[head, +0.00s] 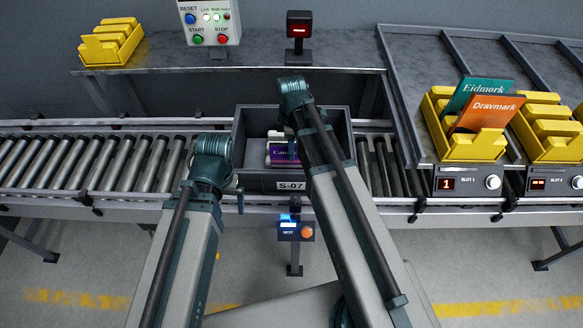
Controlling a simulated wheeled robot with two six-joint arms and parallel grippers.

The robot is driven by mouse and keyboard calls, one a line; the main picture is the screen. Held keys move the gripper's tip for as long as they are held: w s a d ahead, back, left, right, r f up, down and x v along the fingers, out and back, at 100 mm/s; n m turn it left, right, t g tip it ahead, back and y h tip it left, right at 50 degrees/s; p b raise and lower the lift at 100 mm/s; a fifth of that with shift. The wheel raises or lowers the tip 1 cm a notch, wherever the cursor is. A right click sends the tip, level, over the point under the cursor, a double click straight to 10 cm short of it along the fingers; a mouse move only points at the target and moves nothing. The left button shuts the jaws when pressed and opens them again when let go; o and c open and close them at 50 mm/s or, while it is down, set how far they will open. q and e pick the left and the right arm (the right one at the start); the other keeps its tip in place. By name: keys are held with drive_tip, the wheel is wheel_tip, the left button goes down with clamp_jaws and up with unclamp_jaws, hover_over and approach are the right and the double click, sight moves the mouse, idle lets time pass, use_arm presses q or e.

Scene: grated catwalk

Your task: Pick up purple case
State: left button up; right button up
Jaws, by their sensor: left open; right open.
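The purple case (284,153) lies in a grey bin (262,184) marked S-07 on the roller conveyor. White edges and part of a label starting "Cam" show; its right part is hidden by my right arm. My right gripper (292,147) reaches down into the bin at the right part of the case, open and largely covered by my own arm. I cannot tell whether it touches the case. My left gripper (238,192) is open, at the bin's front left corner, outside it.
Yellow holders stand on the right rack, one with a teal Eidmork case (478,90) and an orange Dravmark case (488,113). A button box (209,22) and a red-lit device (299,24) stand behind. A small button post (296,230) stands in front. The left rollers (85,163) are clear.

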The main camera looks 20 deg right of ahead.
sight(292, 163)
drive_tip(key=f+b, duration=0.5)
drive_tip(key=shift+s, duration=0.25)
clamp_jaws()
idle(0.4)
